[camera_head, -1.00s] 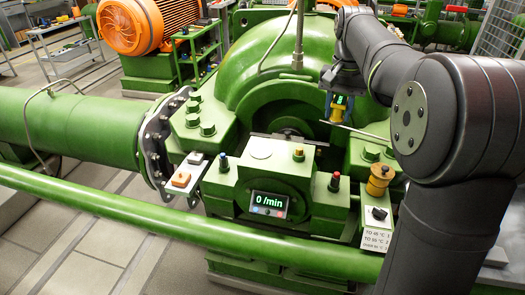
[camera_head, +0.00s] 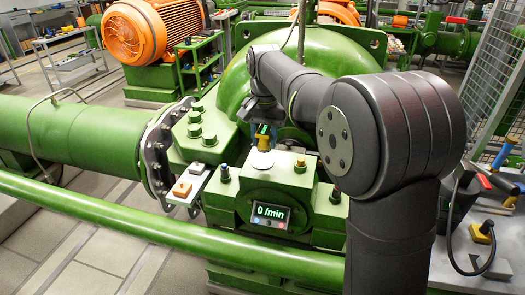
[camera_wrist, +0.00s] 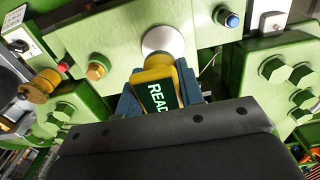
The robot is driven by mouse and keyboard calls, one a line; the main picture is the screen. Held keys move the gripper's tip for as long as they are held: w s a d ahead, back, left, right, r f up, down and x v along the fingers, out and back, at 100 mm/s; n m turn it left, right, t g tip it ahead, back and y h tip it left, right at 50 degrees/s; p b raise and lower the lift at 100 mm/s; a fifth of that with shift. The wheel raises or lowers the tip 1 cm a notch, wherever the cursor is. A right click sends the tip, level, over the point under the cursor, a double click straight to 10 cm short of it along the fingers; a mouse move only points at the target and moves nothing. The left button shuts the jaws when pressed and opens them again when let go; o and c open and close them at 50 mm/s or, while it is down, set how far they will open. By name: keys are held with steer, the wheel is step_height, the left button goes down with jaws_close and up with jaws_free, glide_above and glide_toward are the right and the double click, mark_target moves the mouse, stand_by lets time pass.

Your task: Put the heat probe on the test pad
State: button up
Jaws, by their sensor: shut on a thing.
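The heat probe (camera_head: 264,139) is yellow with a small dark display; in the wrist view the probe (camera_wrist: 157,73) shows green letters beginning "READ". My gripper (camera_head: 262,130) is shut on it, and its blue-grey fingers (camera_wrist: 161,92) stand on both sides of the probe in the wrist view. The test pad appears to be the pale round disc (camera_head: 262,161) on top of the green housing, also in the wrist view (camera_wrist: 163,41). The probe's lower end is right at the pad. I cannot tell whether they touch.
A display reading "0 /min" (camera_head: 271,215) sits on the front. Green bolts (camera_head: 210,139) stand behind left. A grey bench (camera_head: 460,270) with tools is at right.

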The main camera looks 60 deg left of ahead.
mark_target(262, 151)
steer(key=shift+s+a+f, duration=0.2)
steer(key=shift+f, duration=1.95)
steer(key=shift+f, duration=0.1)
steer(key=o, duration=1.1)
step_height(262, 151, up, 12)
steer(key=shift+r, duration=0.15)
